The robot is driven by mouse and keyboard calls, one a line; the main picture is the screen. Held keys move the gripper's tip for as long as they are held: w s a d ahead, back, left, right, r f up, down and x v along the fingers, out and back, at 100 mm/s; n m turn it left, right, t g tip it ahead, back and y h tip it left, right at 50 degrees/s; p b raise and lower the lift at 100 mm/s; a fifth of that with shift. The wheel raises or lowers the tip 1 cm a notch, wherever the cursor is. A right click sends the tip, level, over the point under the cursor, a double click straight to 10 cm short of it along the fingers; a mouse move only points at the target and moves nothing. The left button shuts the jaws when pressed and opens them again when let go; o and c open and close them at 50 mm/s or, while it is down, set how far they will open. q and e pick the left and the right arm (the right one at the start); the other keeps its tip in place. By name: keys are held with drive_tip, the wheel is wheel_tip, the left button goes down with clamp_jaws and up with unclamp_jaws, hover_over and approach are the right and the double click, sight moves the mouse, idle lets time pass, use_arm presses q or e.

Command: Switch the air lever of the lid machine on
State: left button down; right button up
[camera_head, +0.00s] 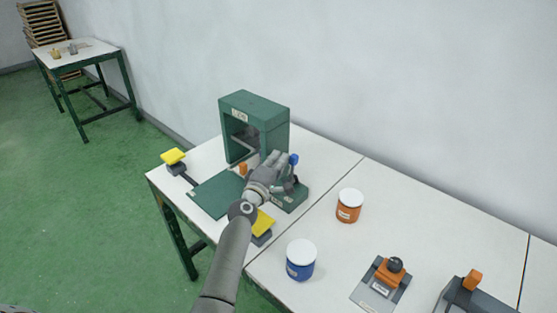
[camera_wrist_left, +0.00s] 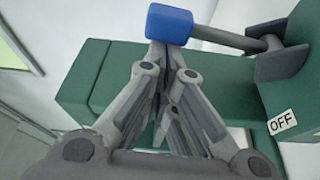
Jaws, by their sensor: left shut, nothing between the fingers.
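The lid machine (camera_head: 254,105) is a green frame near the back of the white table. In front of it to the right is a green box (camera_head: 289,201) with the air lever, whose blue knob (camera_head: 293,159) stands up. In the left wrist view the blue knob (camera_wrist_left: 170,24) is on a grey rod (camera_wrist_left: 232,39) running to a dark bracket (camera_wrist_left: 282,63), with an OFF label (camera_wrist_left: 282,122) on the green box. My left gripper (camera_head: 279,160) is shut and empty, its fingertips just beside the knob; I cannot tell if they touch. My right gripper is not in view.
Yellow pads (camera_head: 172,156) and (camera_head: 264,222) flank a green plate (camera_head: 216,194). An orange can (camera_head: 349,207), a blue can (camera_head: 300,263) and an orange-and-grey device (camera_head: 389,274) stand to the right. Another table (camera_head: 85,52) is far left.

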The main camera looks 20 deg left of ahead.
sight(293, 161)
use_arm(q)
drive_tip(key=d+m+b, duration=0.2)
drive_tip(key=b, duration=0.1)
drive_tip(key=s+d+m+t+b, duration=0.1)
drive_tip(key=m+b, duration=0.2)
drive_tip(key=shift+s+d+f+h, duration=0.1)
drive_tip(key=shift+s+d+h, duration=0.1)
drive_tip(key=shift+d+h, duration=0.15)
drive_tip(key=shift+d+m+t, duration=0.2)
drive_tip(key=shift+m+t, duration=0.1)
drive_tip(key=shift+s, duration=0.1)
